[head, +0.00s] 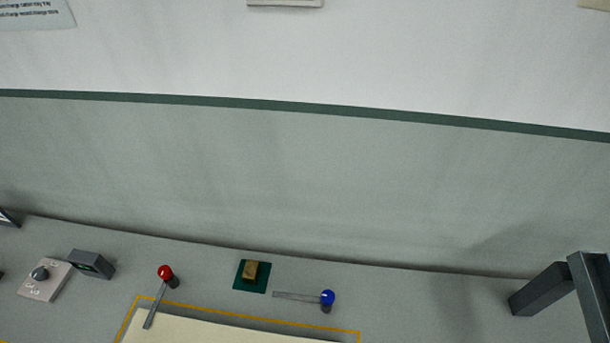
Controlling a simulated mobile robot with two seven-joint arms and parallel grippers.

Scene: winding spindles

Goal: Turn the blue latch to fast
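The blue latch (328,297) is at the lower middle-right of the head view. It has a round blue knob on a short dark post, and a thin flat grey bar (295,295) reaches left from it, nearly level in the picture. No fast or loose mark can be read beside it. Neither of my grippers can be made out in the head view, and nothing touches the latch.
A red-knobbed latch (165,271) has its bar pointing down. Between the latches is a brass block on a green plate (241,283). A dial plate (44,283) and small dark box (92,264) stand left. A yellow-outlined cream panel (210,332) lies in front; dark structure (542,289) stands right.

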